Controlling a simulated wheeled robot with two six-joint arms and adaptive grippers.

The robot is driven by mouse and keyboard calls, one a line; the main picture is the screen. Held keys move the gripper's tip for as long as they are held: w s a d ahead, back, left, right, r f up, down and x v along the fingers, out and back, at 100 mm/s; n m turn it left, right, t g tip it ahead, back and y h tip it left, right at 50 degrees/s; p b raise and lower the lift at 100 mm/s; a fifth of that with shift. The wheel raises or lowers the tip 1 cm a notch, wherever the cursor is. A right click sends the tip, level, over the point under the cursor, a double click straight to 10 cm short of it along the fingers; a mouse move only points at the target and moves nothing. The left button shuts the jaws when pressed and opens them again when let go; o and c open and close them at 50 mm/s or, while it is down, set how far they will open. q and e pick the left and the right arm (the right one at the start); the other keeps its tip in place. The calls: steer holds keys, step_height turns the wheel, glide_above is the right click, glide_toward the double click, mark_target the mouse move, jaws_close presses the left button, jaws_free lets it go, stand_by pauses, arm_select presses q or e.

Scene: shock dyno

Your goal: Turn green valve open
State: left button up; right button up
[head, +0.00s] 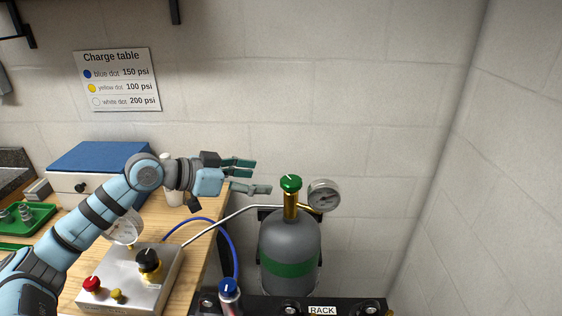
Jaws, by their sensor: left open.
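The green valve (290,183) is a round knob with a white line on top. It sits on a brass stem above a grey gas cylinder (289,240) with a green band. My left gripper (262,177) comes in from the left with its two fingers apart and empty. In the picture its fingertips are just left of the valve, with a small gap between them and the knob. I cannot tell the depth between them. My right gripper is not in view.
A round gauge (324,194) is right of the valve. A metal pipe (230,222) runs left to a control box (135,278) on the wooden bench. A blue-capped valve (228,287) stands near the rack (345,306). The wall behind carries a charge table (118,80).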

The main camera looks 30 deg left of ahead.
mark_target(285, 182)
arm_select(q)
steer(key=p+x, duration=0.1)
steer(key=x, duration=0.7)
steer(key=shift+s+d+f, duration=0.1)
steer(key=shift+s+f, duration=0.05)
steer(key=shift+f, duration=0.05)
steer(key=shift+s, duration=0.1)
steer(key=shift+c, duration=0.8)
steer(key=c, duration=1)
